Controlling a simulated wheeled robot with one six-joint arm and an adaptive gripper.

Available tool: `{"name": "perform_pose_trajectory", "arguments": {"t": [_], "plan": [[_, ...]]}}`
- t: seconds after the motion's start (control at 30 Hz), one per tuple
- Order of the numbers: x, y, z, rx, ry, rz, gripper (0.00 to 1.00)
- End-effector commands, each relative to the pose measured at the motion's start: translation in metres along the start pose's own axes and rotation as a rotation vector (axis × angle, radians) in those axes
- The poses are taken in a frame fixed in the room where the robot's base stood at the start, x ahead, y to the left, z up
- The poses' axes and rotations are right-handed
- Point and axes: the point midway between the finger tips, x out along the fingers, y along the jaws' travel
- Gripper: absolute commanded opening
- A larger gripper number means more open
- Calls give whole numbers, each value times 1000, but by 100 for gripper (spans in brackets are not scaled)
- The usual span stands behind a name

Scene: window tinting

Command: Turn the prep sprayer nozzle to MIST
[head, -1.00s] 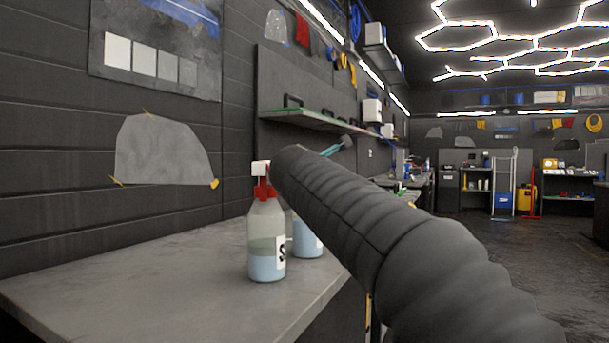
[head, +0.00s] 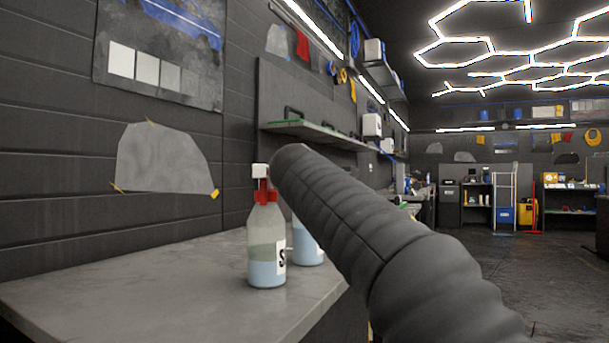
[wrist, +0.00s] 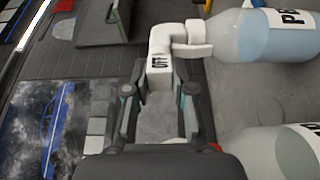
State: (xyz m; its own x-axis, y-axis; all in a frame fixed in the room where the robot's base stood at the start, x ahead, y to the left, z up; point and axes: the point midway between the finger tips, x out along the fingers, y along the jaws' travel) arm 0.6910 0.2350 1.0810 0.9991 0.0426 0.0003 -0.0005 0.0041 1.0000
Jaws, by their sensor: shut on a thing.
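The prep sprayer is a clear bottle of pale blue liquid (wrist: 265,38) with a label starting with P, at the upper right of the wrist view. Its white nozzle (wrist: 162,62) bears dark letters that appear to read OFF. My gripper (wrist: 160,78) is shut on the nozzle, one finger on each side. In the head view the prep sprayer (head: 308,246) stands on the bench, mostly hidden behind another bottle and my dark arm. My gripper is hidden there.
A second spray bottle (head: 266,250) with a red collar and white head stands in front on the grey bench (head: 150,290). It also shows at the wrist view's lower right (wrist: 265,150). The bench's left part is clear. A shelf (head: 310,130) hangs on the wall behind.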

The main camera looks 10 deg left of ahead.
Motion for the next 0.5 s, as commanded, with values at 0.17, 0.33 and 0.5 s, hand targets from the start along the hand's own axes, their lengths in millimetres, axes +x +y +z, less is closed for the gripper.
{"name": "perform_pose_trajectory", "arguments": {"t": [0.17,0.33,0.5], "plan": [[0,0,0,5,0,-1,0],[0,0,0,4,0,-1,0],[0,0,0,4,0,-1,50]]}}
